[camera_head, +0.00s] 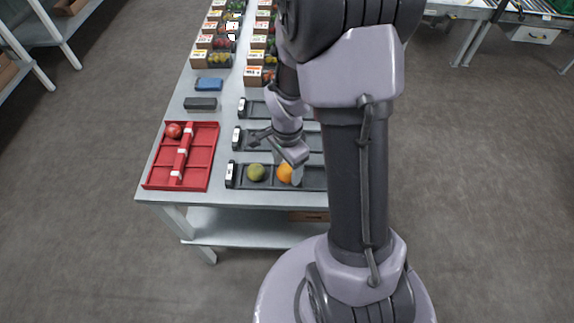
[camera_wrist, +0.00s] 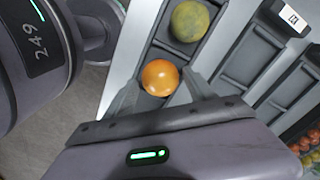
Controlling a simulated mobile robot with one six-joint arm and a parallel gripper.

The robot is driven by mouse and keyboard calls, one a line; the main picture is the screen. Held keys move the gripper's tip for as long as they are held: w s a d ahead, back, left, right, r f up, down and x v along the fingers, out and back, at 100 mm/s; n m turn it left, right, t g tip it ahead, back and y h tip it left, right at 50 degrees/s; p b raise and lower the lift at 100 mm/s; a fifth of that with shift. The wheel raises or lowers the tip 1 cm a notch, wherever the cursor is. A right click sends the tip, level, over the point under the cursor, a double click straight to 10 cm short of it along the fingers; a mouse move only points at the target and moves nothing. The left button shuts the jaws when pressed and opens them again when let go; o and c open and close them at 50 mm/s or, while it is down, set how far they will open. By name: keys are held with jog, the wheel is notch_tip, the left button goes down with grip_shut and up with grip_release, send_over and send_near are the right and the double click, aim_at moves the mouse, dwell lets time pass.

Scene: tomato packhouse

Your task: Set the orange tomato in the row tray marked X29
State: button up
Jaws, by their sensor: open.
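The orange tomato (camera_head: 284,173) sits in the nearest dark row tray (camera_head: 240,184), to the right of a green tomato (camera_head: 256,172). In the wrist view the orange tomato (camera_wrist: 160,77) lies between the two fingertips of my gripper (camera_wrist: 163,88), with the green one (camera_wrist: 189,21) beyond it. My gripper (camera_head: 288,166) is open and low over the tray; I cannot tell whether the fingers touch the tomato. Two more row trays, a middle one (camera_head: 250,146) and a far one (camera_head: 252,114), lie behind, partly hidden by my arm. Their white end labels are too small to read surely.
A red divided tray (camera_head: 199,167) with a red tomato (camera_head: 173,130) stands at the left. A dark block (camera_head: 201,104) and a blue item (camera_head: 209,84) lie behind it. Several produce boxes (camera_head: 199,58) fill the far table. The front table edge is close.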

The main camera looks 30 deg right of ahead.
jog(key=shift+r+p, duration=1.3)
jog(key=shift+r, duration=0.5)
jog(key=o, duration=0.6)
jog(key=shift+c, duration=0.2)
jog(key=shift+c, duration=0.4)
jog(key=shift+c, duration=1.2)
notch_tip(320, 180, up, 5)
jog(key=p, duration=0.3)
jog(key=shift+p, duration=0.4)
